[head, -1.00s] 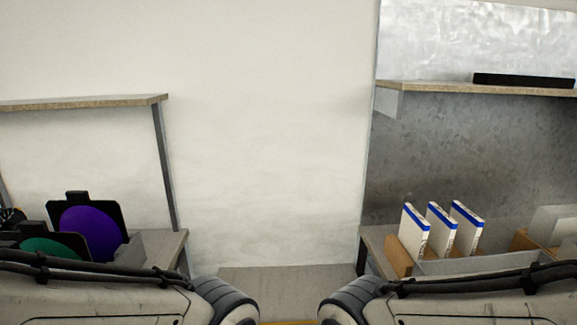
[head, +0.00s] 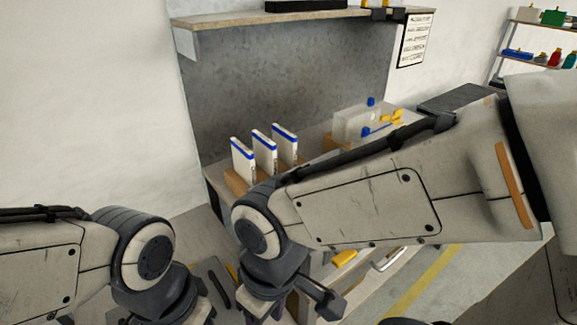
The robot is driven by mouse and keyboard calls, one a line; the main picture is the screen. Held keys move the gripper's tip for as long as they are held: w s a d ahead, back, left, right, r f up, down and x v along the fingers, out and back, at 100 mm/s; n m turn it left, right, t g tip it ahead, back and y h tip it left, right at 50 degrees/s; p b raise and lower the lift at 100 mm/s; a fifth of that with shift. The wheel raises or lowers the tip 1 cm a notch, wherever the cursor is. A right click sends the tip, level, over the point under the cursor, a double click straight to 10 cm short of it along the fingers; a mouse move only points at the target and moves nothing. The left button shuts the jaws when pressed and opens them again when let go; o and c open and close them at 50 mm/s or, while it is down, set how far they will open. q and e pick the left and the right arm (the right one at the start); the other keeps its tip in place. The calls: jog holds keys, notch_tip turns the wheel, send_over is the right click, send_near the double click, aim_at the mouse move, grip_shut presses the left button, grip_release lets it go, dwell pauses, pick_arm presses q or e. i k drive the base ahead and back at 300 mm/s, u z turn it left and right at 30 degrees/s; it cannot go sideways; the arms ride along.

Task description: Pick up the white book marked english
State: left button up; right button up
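Three white books with blue top edges stand in a row in a wooden holder on the bench at the centre. They are the left book (head: 243,161), the middle book (head: 264,153) and the right book (head: 286,145). They lean slightly and have small marks on their spines, too small to read, so I cannot tell which says english. My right arm crosses in front of the bench, hiding part of it below and right of the books. My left arm is at the lower left. Neither gripper's fingertips show; only arm links and joints are visible, apart from the books.
The bench (head: 215,176) has a grey back panel and an upper shelf (head: 235,21) with a black box (head: 305,5). Clear and blue-capped items (head: 352,126) and yellow pieces (head: 392,118) sit right of the books. A rack (head: 540,58) with coloured bottles stands at far right.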

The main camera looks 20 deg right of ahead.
aim_at(243, 157)
jog(key=u, duration=2.25)
jog(key=k, duration=1.15)
jog(key=z, duration=1.6)
jog(key=i, duration=1)
